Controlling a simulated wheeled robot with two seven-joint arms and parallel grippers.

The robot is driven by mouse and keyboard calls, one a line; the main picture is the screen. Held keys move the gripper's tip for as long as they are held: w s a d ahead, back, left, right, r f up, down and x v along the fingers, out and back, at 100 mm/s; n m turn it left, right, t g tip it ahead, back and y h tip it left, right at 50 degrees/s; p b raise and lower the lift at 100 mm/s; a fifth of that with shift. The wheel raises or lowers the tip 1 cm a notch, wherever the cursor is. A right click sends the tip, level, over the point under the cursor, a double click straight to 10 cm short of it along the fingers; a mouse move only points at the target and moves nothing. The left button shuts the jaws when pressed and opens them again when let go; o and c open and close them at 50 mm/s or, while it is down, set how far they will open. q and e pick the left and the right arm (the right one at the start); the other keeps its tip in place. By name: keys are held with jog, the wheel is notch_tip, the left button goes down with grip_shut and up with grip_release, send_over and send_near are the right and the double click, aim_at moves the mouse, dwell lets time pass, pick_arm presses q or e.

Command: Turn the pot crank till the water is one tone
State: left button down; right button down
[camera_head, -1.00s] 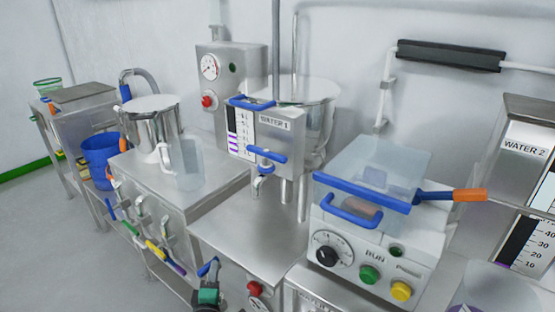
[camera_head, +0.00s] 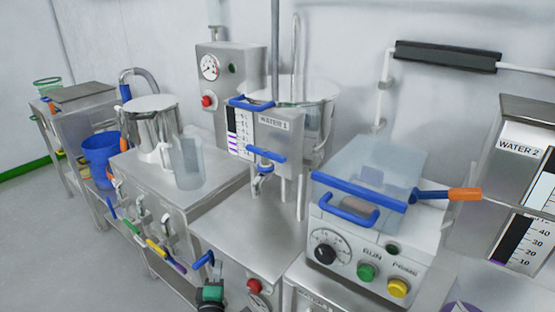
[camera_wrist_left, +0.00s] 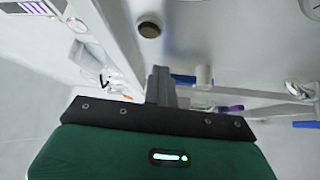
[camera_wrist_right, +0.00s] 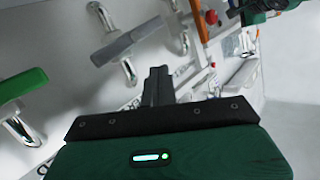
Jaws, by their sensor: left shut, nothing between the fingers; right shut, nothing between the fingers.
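An open steel pot (camera_head: 322,120) stands behind the WATER 1 gauge box (camera_head: 280,135). A blue handle (camera_head: 250,102) sits by its rim and an upright rod stands in front of it. I cannot tell which part is the pot crank, and the water's tone cannot be made out. My left gripper (camera_head: 211,272) is low at the front of the bench, apart from the pot; its shut fingers show in the left wrist view (camera_wrist_left: 160,78). My right gripper (camera_wrist_right: 157,78) is shut and empty in the right wrist view, with lever handles beyond it.
A lidded steel pot (camera_head: 153,118) and a clear jug (camera_head: 187,160) stand at left. A clear-lidded machine (camera_head: 370,180) with a blue and orange handle (camera_head: 465,194) stands at right, near the WATER 2 gauge (camera_head: 520,160). Coloured levers line the bench front. Bare steel top (camera_head: 245,225) lies between.

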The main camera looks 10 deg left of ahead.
pick_arm(q)
jog(key=shift+a+f, duration=0.25)
jog(key=shift+f, duration=0.45)
jog(key=c, duration=1.7)
grip_release()
